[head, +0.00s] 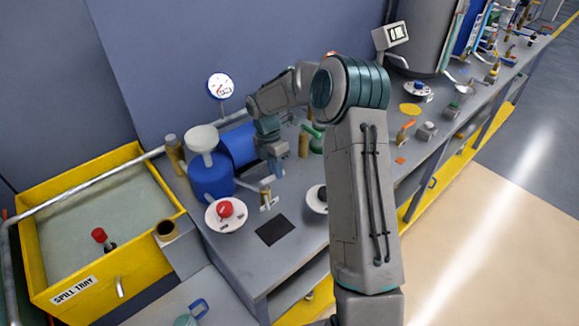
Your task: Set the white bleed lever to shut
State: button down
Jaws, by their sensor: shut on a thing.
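My gripper (276,170) points down over the bench, just behind a small brass fitting with a pale lever. I take this to be the white bleed lever (266,194). The jaws are shut, and the lever's upper end is at the fingertips. The grip is small and partly hidden by the fingers, and I cannot read the lever's exact angle. The fitting stands on the grey bench (240,265), right of a red knob (225,208) on a white round plate.
A blue tank (210,178) with a white funnel (201,137) stands left of my gripper, with a gauge (220,86) behind. A dark square (274,230) lies in front. The yellow spill tray (55,275) is at the left. My arm hides part of the bench.

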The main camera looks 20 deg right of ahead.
jog(key=shift+r, duration=0.1)
dwell(0.3)
jog(key=c, duration=1.3)
grip_release()
jog(key=shift+c, duration=0.2)
notch_tip(320, 180, up, 14)
jog(key=w+a+b, duration=0.1)
jog(key=w, duration=0.1)
jog(key=shift+w+a+f, duration=0.15)
jog(key=shift+w+f, duration=0.1)
